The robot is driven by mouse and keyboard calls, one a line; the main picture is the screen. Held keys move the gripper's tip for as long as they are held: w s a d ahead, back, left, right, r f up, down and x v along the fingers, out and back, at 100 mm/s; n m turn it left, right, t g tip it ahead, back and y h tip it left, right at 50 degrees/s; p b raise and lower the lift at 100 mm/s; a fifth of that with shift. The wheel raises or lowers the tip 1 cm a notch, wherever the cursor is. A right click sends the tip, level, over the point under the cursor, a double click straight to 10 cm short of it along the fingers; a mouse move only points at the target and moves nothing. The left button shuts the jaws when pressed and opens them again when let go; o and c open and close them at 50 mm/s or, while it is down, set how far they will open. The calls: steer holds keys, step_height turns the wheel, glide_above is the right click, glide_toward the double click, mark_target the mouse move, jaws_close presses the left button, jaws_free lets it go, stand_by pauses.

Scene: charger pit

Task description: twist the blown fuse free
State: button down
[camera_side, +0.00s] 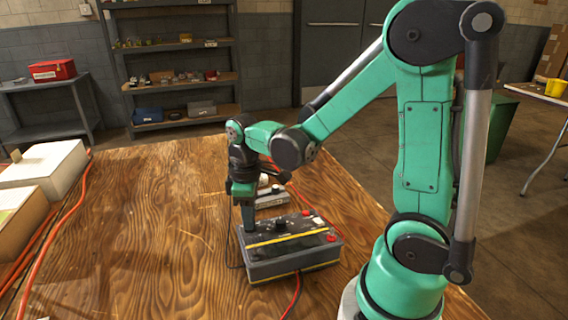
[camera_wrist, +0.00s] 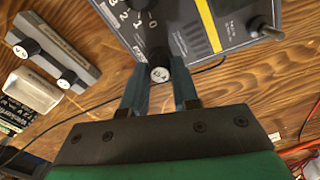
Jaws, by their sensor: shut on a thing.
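The charger (camera_side: 292,262) is a grey box with a dark top panel and yellow stripes, on the wooden table. The wrist view shows its panel (camera_wrist: 225,12) with a numbered dial, a yellow stripe and a toggle switch. The fuse (camera_wrist: 160,74) has a dark body and a round pale cap face with small markings, by the panel's near edge. My gripper (camera_wrist: 160,80) has one finger on each side of the fuse and is shut on it. In the side view my gripper (camera_side: 247,222) points down at the charger's left end, and the fuse is hidden there.
A grey block (camera_wrist: 55,50) with two dark round-capped pieces lies left of the charger, with a white block (camera_wrist: 35,88) beside it. A red cable (camera_side: 296,288) runs off the charger's front. Pale boxes (camera_side: 45,165) and orange cables stand at the table's left. The table's middle-left is clear.

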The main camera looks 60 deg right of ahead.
steer(key=shift+n, duration=1)
steer(key=shift+n, duration=0.8)
steer(key=c, duration=1.1)
jaws_free()
steer(key=shift+n, duration=0.3)
steer(key=o, duration=0.5)
steer(key=shift+r, duration=3)
